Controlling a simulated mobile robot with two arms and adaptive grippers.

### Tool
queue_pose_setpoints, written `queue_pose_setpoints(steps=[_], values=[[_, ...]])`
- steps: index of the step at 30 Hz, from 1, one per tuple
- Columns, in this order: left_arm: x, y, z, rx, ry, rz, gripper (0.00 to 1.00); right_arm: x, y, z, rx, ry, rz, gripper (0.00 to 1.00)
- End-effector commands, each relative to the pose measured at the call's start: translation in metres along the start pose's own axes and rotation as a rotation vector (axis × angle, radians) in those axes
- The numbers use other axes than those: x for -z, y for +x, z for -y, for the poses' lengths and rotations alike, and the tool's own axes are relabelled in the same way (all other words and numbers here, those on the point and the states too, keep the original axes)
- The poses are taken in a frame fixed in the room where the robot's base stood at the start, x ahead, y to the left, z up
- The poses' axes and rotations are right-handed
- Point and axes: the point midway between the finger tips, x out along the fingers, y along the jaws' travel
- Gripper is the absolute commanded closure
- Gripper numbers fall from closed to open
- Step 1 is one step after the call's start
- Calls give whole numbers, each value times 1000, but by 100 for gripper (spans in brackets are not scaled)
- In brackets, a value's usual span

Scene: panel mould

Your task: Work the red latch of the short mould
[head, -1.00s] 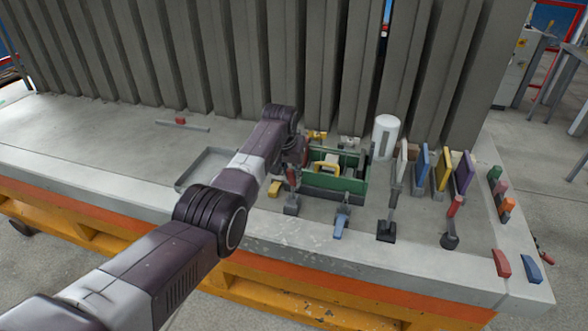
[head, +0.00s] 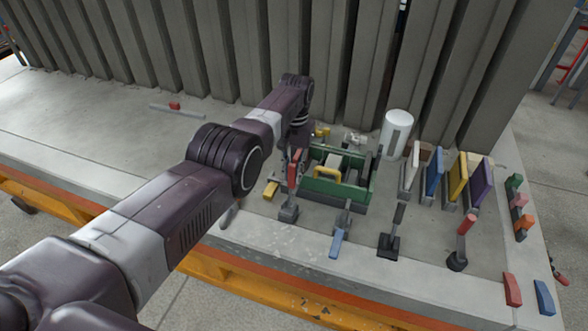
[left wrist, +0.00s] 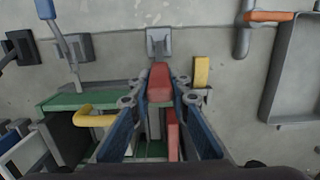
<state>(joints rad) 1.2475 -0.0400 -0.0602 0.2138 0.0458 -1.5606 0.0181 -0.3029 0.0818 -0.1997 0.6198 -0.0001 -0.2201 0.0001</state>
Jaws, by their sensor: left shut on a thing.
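The red latch (head: 294,168) stands at the front left of a low green mould (head: 338,189), its red handle upright over a grey base (head: 289,213). My left gripper (head: 299,145) is at the top of this handle, partly hidden by my own arm. In the left wrist view, the red handle (left wrist: 160,82) lies between the blue-padded fingers of my left gripper (left wrist: 160,97), which are shut on it. The latch's grey base (left wrist: 159,42) shows beyond it. The green mould also shows in the left wrist view (left wrist: 90,101). My right gripper is not in view.
A yellow block (head: 271,190) lies close left. Coloured panels (head: 457,178) and a white cylinder (head: 397,134) stand right. A grey tray (left wrist: 271,97) lies near.

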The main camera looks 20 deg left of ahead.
Motion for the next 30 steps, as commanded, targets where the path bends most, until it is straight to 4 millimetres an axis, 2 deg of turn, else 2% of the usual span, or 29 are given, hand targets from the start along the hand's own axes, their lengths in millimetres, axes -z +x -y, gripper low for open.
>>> queue_pose_setpoints(steps=[8,9,13,23,26,30], values=[[-2,3,-1,-1,1,6,100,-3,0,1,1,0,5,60],[-2,3,-1,-1,1,6,79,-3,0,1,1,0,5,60],[-2,2,-1,-1,1,6,65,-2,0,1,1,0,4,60],[-1,-2,0,-1,0,4,65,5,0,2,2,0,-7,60],[0,-10,0,-1,0,1,65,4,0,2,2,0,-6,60],[0,-32,0,-1,0,0,65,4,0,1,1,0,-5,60]])
